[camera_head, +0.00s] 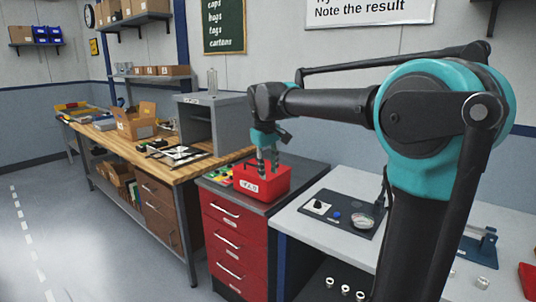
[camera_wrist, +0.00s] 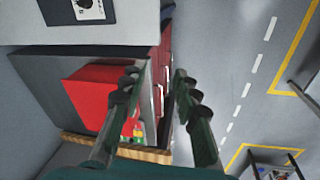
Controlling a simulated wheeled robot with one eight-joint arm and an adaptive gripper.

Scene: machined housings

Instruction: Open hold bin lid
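The red bin (camera_head: 262,187) with a white label sits on top of the red drawer cabinet. In the wrist view the bin (camera_wrist: 88,90) shows a plain, smooth red top, which looks like a shut lid. My gripper (camera_head: 267,168) points down at the bin in the head view. Its fingers overlap the bin there, and I cannot tell whether they touch it. In the wrist view my gripper (camera_wrist: 155,77) has its two fingers apart with nothing between them. The left finger overlaps the bin's edge; the right finger is beyond the cabinet side.
The red cabinet (camera_head: 233,243) stands between a wooden workbench (camera_head: 105,137) and a white table (camera_head: 312,232). A dark panel with a gauge (camera_head: 343,213) lies on the table. Clear floor (camera_head: 60,225) lies at left.

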